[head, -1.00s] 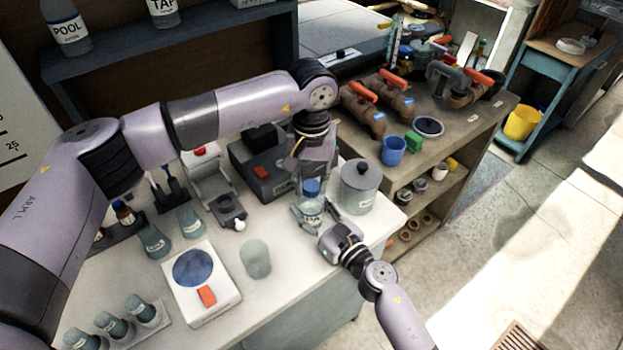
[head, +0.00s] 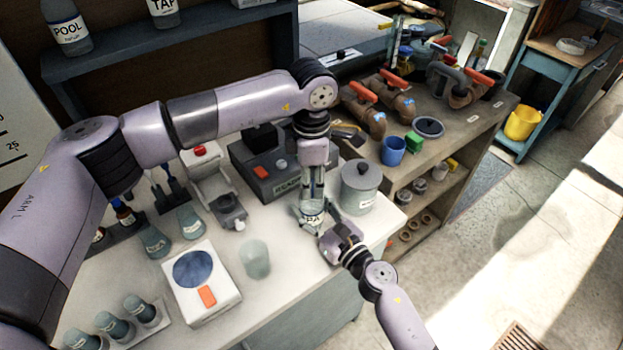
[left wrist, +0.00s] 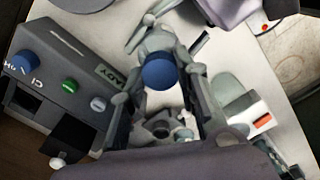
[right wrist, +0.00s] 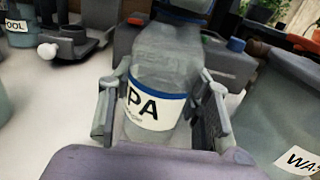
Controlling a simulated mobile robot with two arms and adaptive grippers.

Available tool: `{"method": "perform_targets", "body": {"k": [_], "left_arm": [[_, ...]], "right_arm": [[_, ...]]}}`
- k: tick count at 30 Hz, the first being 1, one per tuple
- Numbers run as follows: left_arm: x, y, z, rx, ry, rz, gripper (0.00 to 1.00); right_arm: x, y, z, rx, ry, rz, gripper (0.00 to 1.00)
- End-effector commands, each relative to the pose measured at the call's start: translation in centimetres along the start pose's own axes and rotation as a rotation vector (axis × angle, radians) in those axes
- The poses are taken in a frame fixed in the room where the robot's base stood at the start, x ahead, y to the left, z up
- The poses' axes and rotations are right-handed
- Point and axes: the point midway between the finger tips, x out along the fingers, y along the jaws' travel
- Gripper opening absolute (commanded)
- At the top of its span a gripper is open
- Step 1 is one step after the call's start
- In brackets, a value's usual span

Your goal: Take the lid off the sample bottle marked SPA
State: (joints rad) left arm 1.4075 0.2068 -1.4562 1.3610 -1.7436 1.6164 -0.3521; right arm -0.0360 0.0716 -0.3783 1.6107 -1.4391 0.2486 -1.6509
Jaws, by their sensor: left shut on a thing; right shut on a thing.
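The sample bottle (right wrist: 165,65) is clear with a white label, of which "PA" shows in the right wrist view; it stands upright at the bench's front right in the head view (head: 313,219). My right gripper (right wrist: 160,100) is shut around its body from the front right. The blue lid (left wrist: 160,73) sits between the fingertips of my left gripper (head: 312,200), which comes down from above and is shut on it. In the head view the left gripper hides the lid. I cannot tell whether the lid is still seated on the neck.
A grey lidded pot (head: 360,187) stands close right of the bottle. A dark device (head: 270,165) is behind it. A clear beaker (head: 255,259) and a white scale (head: 202,283) stand to the left. Bare bench lies between beaker and bottle.

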Motion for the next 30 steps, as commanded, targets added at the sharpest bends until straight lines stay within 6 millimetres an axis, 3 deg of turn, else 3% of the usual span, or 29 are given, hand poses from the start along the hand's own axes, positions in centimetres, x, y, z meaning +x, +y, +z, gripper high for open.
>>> {"method": "perform_targets", "body": {"k": [24,30], "left_arm": [[-0.13,0.04,-0.03,-1.718,-0.001,0.001,0.00],[-0.14,0.06,-0.06,-1.963,-0.002,0.002,0.00]], "right_arm": [[-0.01,0.00,0.01,0.000,0.000,0.000,0.00],[-0.01,0.01,0.01,0.000,0.000,0.000,0.00]]}}
